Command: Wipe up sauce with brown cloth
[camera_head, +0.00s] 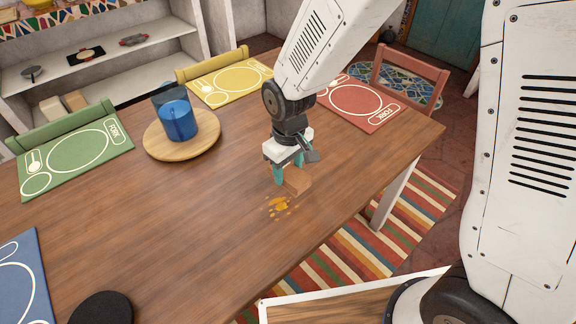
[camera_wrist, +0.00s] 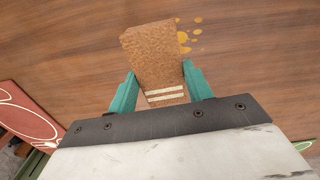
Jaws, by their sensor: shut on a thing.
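The brown cloth (camera_wrist: 153,52) is a small brown piece with pale stripes near one end. My gripper (camera_head: 284,178) is shut on it, with the green fingers (camera_wrist: 158,88) on both sides of the cloth in the wrist view. In the head view the cloth (camera_head: 297,180) is low over the wooden table, at the far side of the sauce; I cannot tell if it touches the wood. The sauce (camera_head: 278,206) is a patch of yellow-orange spots on the table. Some spots (camera_wrist: 184,38) show beside the cloth's right edge in the wrist view; the cloth may hide others.
A blue cup (camera_head: 177,118) stands on a round wooden board (camera_head: 154,142) at the left. Green (camera_head: 72,160), yellow (camera_head: 228,82), red (camera_head: 358,104) and blue (camera_head: 22,290) placemats lie around the table. A dark round thing (camera_head: 102,308) is at the near left. The table around the sauce is clear.

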